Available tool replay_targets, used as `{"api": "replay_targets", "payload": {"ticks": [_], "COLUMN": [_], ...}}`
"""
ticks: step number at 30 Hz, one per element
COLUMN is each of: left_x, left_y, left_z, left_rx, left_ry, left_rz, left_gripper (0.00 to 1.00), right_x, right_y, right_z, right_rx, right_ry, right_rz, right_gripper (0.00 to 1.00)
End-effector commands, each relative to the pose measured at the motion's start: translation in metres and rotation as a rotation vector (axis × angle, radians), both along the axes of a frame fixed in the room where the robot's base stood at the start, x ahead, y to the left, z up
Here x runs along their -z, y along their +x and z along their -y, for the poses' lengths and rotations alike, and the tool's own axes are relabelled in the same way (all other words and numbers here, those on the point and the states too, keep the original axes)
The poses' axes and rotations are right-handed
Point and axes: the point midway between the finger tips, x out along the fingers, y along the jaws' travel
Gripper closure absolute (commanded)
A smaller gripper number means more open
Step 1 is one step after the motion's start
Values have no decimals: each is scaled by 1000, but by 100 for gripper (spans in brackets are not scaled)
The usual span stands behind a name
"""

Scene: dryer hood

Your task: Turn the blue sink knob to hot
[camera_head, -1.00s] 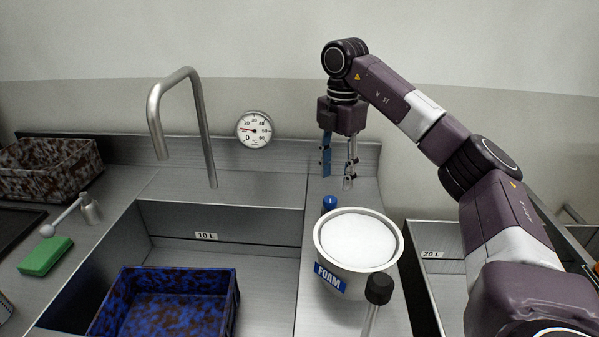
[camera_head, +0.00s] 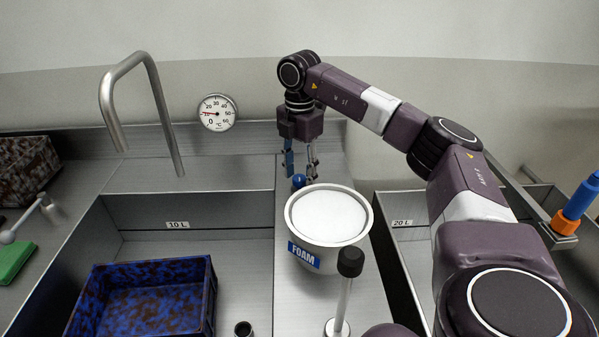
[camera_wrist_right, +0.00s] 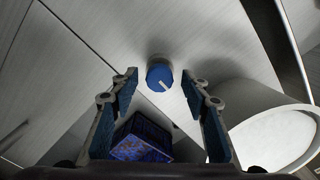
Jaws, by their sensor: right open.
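The blue sink knob (camera_head: 298,181) stands on the steel counter strip behind the foam pot. My right gripper (camera_head: 301,176) hangs pointing down just above and behind the knob. In the right wrist view my right gripper (camera_wrist_right: 158,88) is open, with one finger on each side of the line to the knob and clear space between. I cannot tell whether its fingertips reach down to the knob's height. My left gripper is not in view.
The foam pot (camera_head: 341,256) stands close in front of the knob. A black-topped lever (camera_head: 345,290) rises in front of the pot. The faucet (camera_head: 160,105) and temperature dial (camera_head: 217,112) are at the left. A blue speckled bin (camera_head: 210,290) sits in the left sink.

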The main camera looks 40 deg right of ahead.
Motion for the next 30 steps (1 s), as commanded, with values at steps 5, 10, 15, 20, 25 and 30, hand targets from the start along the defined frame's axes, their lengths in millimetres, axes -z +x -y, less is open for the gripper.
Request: {"api": "replay_targets", "payload": {"ticks": [5,10,15,20,25,30], "left_x": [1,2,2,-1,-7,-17], "left_y": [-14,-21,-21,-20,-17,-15], "left_z": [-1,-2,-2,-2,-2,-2], "left_rx": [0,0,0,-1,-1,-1], "left_ry": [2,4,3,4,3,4], "left_rz": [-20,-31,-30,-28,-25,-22], "left_gripper": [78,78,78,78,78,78], "right_x": [0,0,0,-1,-2,-3], "right_y": [0,0,0,0,0,0], "right_z": [0,0,0,0,0,0], "right_rx": [0,0,-1,-23,-90,-210], "right_ry": [0,0,0,0,1,1], "right_rz": [0,-1,-1,-1,-3,-3], "right_gripper": [72,90,99,99,99,99]}}
